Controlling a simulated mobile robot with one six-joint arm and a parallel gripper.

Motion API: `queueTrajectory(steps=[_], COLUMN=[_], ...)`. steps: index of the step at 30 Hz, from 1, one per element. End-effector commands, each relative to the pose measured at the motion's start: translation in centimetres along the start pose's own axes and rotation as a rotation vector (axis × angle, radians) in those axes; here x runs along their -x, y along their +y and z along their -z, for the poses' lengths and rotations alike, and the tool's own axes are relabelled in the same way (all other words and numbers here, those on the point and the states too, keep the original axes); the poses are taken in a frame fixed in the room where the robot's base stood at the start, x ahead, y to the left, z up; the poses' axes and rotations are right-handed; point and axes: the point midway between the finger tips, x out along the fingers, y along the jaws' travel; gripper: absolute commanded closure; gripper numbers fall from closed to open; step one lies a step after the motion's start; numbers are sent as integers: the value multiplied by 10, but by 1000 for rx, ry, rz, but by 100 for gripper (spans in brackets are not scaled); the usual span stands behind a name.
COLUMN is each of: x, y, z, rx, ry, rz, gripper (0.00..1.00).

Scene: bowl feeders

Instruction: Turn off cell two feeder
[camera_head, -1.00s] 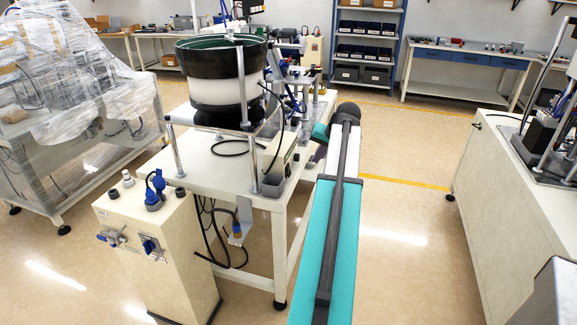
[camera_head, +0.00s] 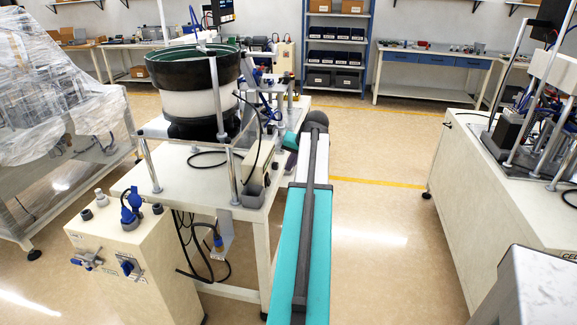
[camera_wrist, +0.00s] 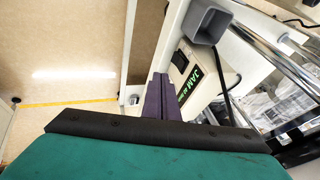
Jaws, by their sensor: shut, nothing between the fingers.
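A bowl feeder with a dark green bowl (camera_head: 198,72) on a white drum stands on a cream table (camera_head: 185,165) at left of centre in the head view. No readable cell number shows on it. A beige control box (camera_head: 258,158) sits at the table's right edge. My gripper (camera_wrist: 163,84) has purple fingers, shut and empty, in front of and beside this box. A cream cabinet (camera_head: 150,270) at front left carries blue valve or switch handles (camera_head: 128,264).
A grey open bin (camera_wrist: 205,23) hangs close to my fingers in the wrist view. Metal posts and a rail edge the table. Another machine on a cream cabinet (camera_head: 470,185) stands at right. Plastic-wrapped equipment (camera_head: 60,85) stands at left. The floor between is free.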

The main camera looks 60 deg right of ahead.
Motion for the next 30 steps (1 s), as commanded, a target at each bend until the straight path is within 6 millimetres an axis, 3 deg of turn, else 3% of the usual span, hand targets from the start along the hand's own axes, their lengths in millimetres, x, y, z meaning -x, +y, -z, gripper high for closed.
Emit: queueTrajectory(steps=[21, 30], x=[-86, -106], y=[1, -23], z=[0, -4], rx=[-1, -1], ry=[-2, -1], rz=[-1, 0], gripper=[100, 100])
